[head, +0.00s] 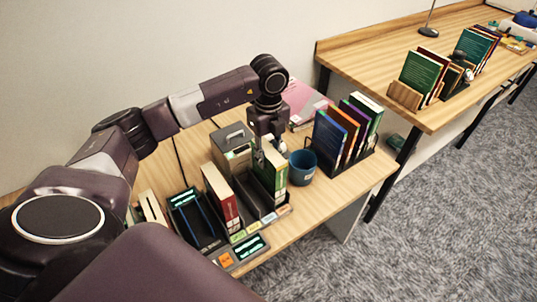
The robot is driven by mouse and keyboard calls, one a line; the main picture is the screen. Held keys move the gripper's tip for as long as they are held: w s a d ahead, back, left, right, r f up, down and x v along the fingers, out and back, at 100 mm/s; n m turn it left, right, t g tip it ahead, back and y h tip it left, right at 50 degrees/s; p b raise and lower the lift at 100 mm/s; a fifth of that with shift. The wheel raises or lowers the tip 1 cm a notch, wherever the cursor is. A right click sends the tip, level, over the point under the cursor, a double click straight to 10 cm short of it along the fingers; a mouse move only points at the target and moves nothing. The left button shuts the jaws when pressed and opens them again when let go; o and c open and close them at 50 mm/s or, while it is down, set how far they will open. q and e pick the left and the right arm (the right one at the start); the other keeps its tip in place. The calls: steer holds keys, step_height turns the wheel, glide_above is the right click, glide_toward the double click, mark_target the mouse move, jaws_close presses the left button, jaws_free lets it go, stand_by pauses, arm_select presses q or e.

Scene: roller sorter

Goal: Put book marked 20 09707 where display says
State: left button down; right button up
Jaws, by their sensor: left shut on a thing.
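My left gripper (268,138) points down over the sorter on the near table. It is shut on a green book (280,172) with a pale, yellowish spine, which stands upright at the right part of the sorter. I cannot tell whether the book's lower end rests in a slot. A red book (222,200) with a white edge stands in the sorter (213,243) left of it. A small lit display (250,248) is at the sorter's front, and another lit panel (184,197) is at its left. Their text and the book's marking are too small to read.
A blue cup (302,164) stands close right of the held book. A rack of several books (342,137) is beyond it. A grey-brown box (231,140) is behind the sorter. Another table (350,62) with books is at the upper right.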

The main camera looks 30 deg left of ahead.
arm_select(q)
steer(key=shift+f+b, duration=0.4)
steer(key=shift+f, duration=0.15)
steer(key=c, duration=1.5)
jaws_free()
steer(key=shift+o, duration=0.2)
step_height(320, 180, up, 12)
steer(key=shift+r, duration=0.1)
